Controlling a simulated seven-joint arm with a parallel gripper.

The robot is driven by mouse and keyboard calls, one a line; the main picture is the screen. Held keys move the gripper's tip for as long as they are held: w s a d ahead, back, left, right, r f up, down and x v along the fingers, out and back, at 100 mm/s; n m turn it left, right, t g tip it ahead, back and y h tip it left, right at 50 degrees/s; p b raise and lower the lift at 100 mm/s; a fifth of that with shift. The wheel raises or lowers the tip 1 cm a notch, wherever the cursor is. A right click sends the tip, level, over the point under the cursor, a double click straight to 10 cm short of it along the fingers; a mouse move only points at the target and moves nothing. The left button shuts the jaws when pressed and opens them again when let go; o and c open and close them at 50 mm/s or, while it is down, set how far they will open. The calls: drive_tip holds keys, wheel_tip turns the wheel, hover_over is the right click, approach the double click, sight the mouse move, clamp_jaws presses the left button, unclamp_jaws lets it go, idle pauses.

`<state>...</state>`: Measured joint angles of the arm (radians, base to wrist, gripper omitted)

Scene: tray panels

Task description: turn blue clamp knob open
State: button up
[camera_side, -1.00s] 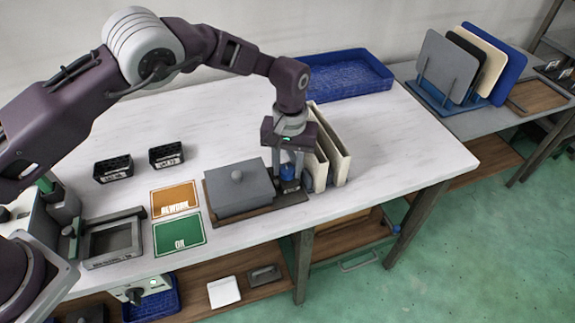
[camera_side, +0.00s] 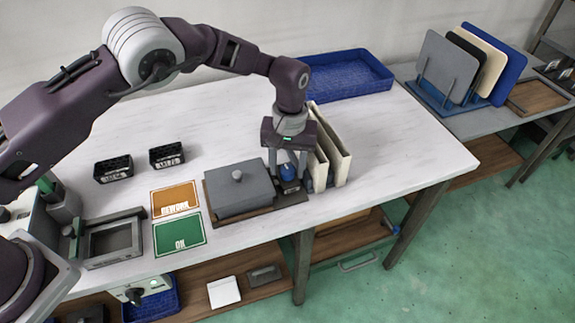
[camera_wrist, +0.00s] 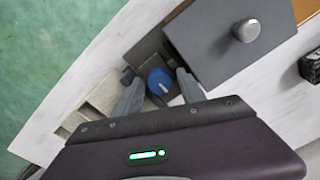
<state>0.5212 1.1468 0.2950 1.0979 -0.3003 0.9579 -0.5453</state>
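The blue clamp knob (camera_side: 288,171) sits on a dark clamp block at the right end of the brown base, beside the grey box. It also shows in the wrist view (camera_wrist: 159,79), with a small light mark on its top. My gripper (camera_side: 288,177) points down over the knob. In the wrist view my gripper (camera_wrist: 159,75) is open, one finger on each side of the knob, with visible gaps. The grey box (camera_side: 238,192) with a round grey knob on its lid lies on the base (camera_side: 215,213). The clamp's underside is hidden.
Cream upright panels (camera_side: 338,160) stand close to the right of my gripper. A blue tray (camera_side: 345,78) lies behind. Orange (camera_side: 175,198) and green (camera_side: 179,234) cards lie to the left. Two black bins (camera_side: 166,156) stand further left. The table's front edge is near the clamp.

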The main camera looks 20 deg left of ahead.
sight(287, 170)
drive_tip(key=shift+d, duration=0.1)
drive_tip(key=m, duration=0.4)
drive_tip(key=shift+m, duration=0.4)
drive_tip(key=m, duration=0.4)
drive_tip(key=shift+m, duration=0.3)
drive_tip(key=m, duration=0.4)
drive_tip(key=shift+a+m+t, duration=0.2)
drive_tip(key=shift+m+t, duration=0.1)
drive_tip(key=m, duration=0.4)
wheel_tip(287, 170, up, 7)
drive_tip(key=shift+f, duration=0.1)
drive_tip(key=s+a+r+n, duration=0.2)
drive_tip(key=s+a+r, duration=0.2)
drive_tip(key=r, duration=0.3)
drive_tip(key=s+a+r+n+t+h, duration=0.1)
drive_tip(key=s+a+r+n, duration=0.2)
drive_tip(key=r, duration=0.4)
drive_tip(key=s+a+r+n+t, duration=0.1)
drive_tip(key=s+a+r+n, duration=0.1)
drive_tip(key=s+a+r, duration=0.3)
drive_tip(key=shift+v, duration=1.6)
